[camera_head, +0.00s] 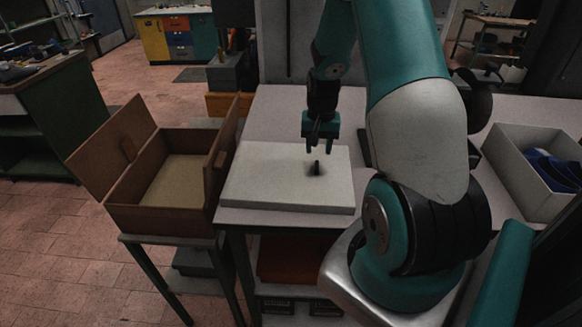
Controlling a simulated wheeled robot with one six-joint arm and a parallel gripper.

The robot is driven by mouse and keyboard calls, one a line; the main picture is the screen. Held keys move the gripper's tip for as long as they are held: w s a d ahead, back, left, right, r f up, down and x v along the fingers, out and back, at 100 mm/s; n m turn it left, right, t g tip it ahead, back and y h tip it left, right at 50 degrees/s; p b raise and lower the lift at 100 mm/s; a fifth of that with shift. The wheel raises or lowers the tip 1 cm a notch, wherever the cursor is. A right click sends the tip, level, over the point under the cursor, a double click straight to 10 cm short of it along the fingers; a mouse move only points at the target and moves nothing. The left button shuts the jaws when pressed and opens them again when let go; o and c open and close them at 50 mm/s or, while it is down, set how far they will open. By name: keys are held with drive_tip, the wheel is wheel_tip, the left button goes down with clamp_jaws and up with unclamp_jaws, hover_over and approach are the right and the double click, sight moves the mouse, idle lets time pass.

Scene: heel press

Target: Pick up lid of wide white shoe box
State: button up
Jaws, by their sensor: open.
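The lid of the wide white shoe box (270,178) is a flat white slab shape lying on the left part of the grey table. A small dark knob (317,167) stands on its top. My gripper (320,150) points down just above the knob, with its fingers open and apart from it. A white box (510,178) without a lid stands on the table at the right, with blue shoes (553,168) inside. My arm hides part of the table between lid and box.
A brown open box (160,218) with a raised flap stands on a stand left of the table. The grey tabletop (275,112) behind the lid is clear. A green workbench (55,110) is at the far left.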

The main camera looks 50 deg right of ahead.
sight(317, 164)
drive_tip(key=shift+f+p, duration=1.45)
drive_tip(key=shift+f, duration=1.8)
drive_tip(key=shift+c, duration=0.4)
clamp_jaws()
